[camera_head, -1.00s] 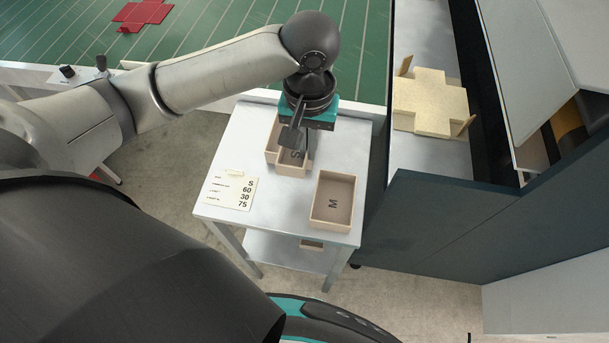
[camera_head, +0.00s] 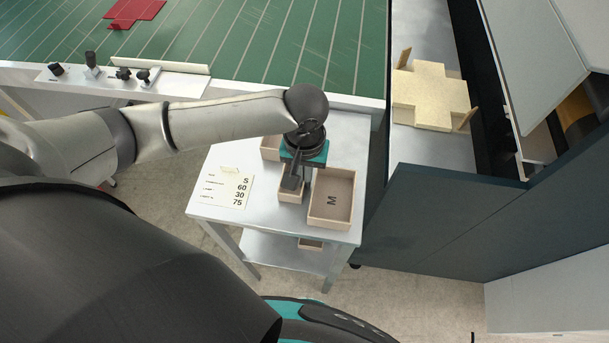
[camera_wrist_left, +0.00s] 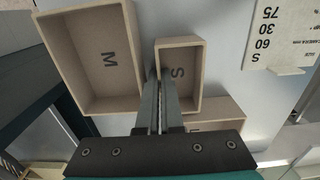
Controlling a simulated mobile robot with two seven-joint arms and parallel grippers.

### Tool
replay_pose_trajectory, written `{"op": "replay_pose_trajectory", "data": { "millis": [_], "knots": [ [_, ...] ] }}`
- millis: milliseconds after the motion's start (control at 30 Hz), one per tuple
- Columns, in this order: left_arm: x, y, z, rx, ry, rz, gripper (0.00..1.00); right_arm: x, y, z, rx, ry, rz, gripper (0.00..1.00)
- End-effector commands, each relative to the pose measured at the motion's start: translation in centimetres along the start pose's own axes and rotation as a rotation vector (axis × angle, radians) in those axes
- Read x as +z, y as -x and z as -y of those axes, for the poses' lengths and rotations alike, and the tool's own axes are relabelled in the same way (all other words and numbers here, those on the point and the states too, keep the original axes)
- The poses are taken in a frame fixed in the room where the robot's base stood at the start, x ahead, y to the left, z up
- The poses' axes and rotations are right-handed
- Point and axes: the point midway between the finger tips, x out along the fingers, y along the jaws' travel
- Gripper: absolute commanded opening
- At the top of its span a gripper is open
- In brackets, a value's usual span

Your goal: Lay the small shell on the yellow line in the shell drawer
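The small shell is a light wooden open box marked S (camera_head: 290,192); it also shows in the left wrist view (camera_wrist_left: 190,75). My left gripper (camera_head: 291,185) points down over it. In the left wrist view the fingers (camera_wrist_left: 160,85) are close together at the shell's wall on the M side and appear closed on that wall. I cannot tell whether the shell touches the table. My right gripper is not in view. I cannot make out a shell drawer or a yellow line.
A larger box marked M (camera_head: 332,200) stands right of the small shell on the white table (camera_head: 225,217). Another box (camera_head: 269,148) stands behind. A size card (camera_head: 222,188) lies left. A dark machine holds a cardboard blank (camera_head: 432,95) at right. A green striped surface (camera_head: 290,40) lies beyond.

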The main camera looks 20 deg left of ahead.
Motion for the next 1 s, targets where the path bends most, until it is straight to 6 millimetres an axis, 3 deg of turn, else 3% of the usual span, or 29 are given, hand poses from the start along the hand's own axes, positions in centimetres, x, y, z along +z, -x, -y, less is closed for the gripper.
{"op": "replay_pose_trajectory", "data": {
  "millis": [167,300,633,767,1000],
  "knots": [
    [0.0,-0.1,0.0,0.0,0.0,0.001,0.0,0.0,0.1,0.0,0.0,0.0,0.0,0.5],
    [0.0,-0.2,0.0,0.001,0.0,0.0,0.15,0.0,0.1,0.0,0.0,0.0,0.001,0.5],
    [-0.1,0.1,0.0,0.001,0.0,-0.002,0.15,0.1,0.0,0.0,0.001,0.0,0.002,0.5],
    [-0.1,2.0,-0.1,0.002,0.0,-0.003,0.15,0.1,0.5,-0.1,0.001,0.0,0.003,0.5],
    [-0.1,7.3,-0.1,0.003,0.0,-0.003,0.15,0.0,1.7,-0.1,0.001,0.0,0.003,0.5]
  ]
}}
